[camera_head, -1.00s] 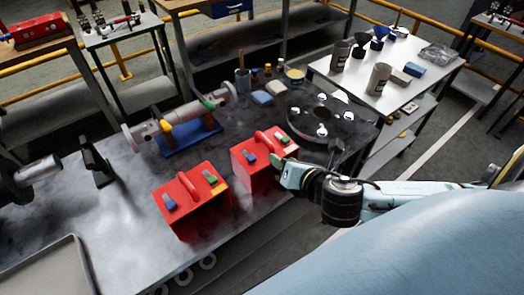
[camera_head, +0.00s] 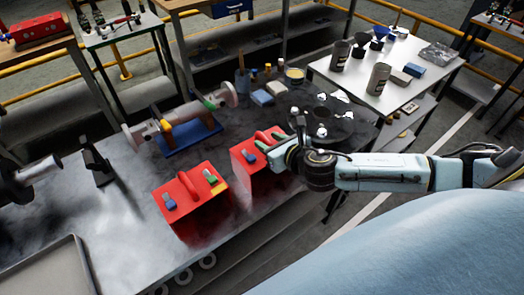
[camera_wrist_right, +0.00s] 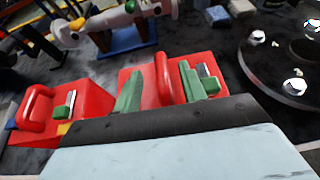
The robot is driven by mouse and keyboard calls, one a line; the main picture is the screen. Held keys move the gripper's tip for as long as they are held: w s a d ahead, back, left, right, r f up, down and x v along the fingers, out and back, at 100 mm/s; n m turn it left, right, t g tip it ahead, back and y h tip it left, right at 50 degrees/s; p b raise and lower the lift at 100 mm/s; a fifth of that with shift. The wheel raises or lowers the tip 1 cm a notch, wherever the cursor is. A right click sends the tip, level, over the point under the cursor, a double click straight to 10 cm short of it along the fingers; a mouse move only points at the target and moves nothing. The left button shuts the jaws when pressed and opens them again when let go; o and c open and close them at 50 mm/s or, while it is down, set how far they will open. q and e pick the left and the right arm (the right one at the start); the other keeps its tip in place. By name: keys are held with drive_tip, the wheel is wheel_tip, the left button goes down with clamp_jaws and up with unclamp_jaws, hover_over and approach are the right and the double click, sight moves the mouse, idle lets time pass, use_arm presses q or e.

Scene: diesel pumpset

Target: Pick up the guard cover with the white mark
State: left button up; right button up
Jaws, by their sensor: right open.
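Two red box-shaped guard covers with arched red handles stand on the dark metal bench. The left cover (camera_head: 190,206) has a blue clip, a green clip and a yellow mark. The right cover (camera_head: 247,172) is partly hidden behind my right gripper (camera_head: 276,147); I cannot make out a white mark on it. In the right wrist view, the green fingers of my right gripper (camera_wrist_right: 160,90) are open, one on each side of the right cover's handle (camera_wrist_right: 163,75). I cannot tell whether they touch it. My left gripper is not in view.
A shaft assembly on a blue stand (camera_head: 190,138) and a dark round flange (camera_head: 325,118) are behind the covers. A grey tray (camera_head: 50,275) lies at the front left. A white table (camera_head: 400,82) with cups stands at the back right.

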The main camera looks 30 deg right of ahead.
sight(265, 138)
drive_tip(key=x, duration=0.4)
drive_tip(key=shift+w+f, duration=0.1)
drive_tip(key=shift+w, duration=0.1)
clamp_jaws()
idle(1.2)
